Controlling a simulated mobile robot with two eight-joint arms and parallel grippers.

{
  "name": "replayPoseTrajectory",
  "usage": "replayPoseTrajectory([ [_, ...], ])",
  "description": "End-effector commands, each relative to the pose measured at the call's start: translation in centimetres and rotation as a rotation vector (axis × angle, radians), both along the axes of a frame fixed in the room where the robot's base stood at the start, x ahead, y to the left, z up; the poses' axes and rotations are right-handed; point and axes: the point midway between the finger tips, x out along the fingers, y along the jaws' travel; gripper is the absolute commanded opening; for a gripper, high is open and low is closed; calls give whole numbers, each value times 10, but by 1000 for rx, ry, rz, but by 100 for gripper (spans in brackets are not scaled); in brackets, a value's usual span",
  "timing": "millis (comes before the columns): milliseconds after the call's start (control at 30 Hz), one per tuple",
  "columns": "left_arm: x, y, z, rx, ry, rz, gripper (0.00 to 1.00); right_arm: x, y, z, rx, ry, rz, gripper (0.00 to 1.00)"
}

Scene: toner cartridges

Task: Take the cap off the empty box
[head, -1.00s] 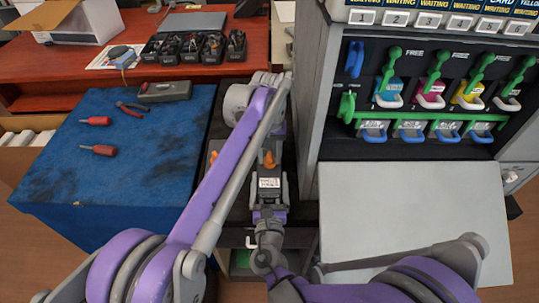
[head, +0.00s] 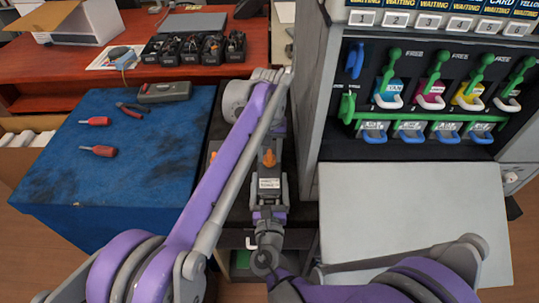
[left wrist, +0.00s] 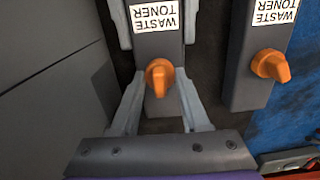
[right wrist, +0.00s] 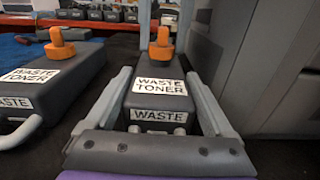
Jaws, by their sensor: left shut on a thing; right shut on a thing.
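A dark grey waste toner box (right wrist: 158,100) with a white label lies in the middle of the right wrist view. Its orange cap (right wrist: 162,45) stands at the far end; it also shows in the left wrist view (left wrist: 160,75) and head view (head: 268,158). My right gripper (right wrist: 158,75) is shut on the sides of this box, at the near end. My left gripper (left wrist: 160,72) comes from the far side, its fingertips on either side of the orange cap and shut on it. In the head view my left arm partly hides the area around the boxes.
A second waste toner box (right wrist: 60,75) with an orange cap lies apart, to the left. A blue table (head: 115,170) with screwdrivers (head: 97,151) and pliers (head: 130,108) stands left. The printer (head: 400,100) with colour cartridges stands close on the right, a pale panel (head: 410,215) below it.

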Motion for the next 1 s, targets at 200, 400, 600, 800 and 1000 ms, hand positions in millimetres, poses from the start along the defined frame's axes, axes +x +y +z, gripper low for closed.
replayPoseTrajectory([
  [200, 0, 0, 8, 0, 0, 0, 0, 0, 0, 0, 0, 0, 0, 0],
  [400, 0, 0, 12, 0, 0, 0, 0, 0, 0, 0, 0, 0, 0, 0],
  [600, 0, 0, 12, 0, 0, 0, 0, 0, 0, 0, 0, 0, 0, 0],
  [800, 0, 0, 28, 0, 0, 0, 0, 0, 0, 0, 0, 0, 0, 0],
  [1000, 0, 0, 49, 0, 0, 0, 0, 0, 0, 0, 0, 0, 0, 0],
])
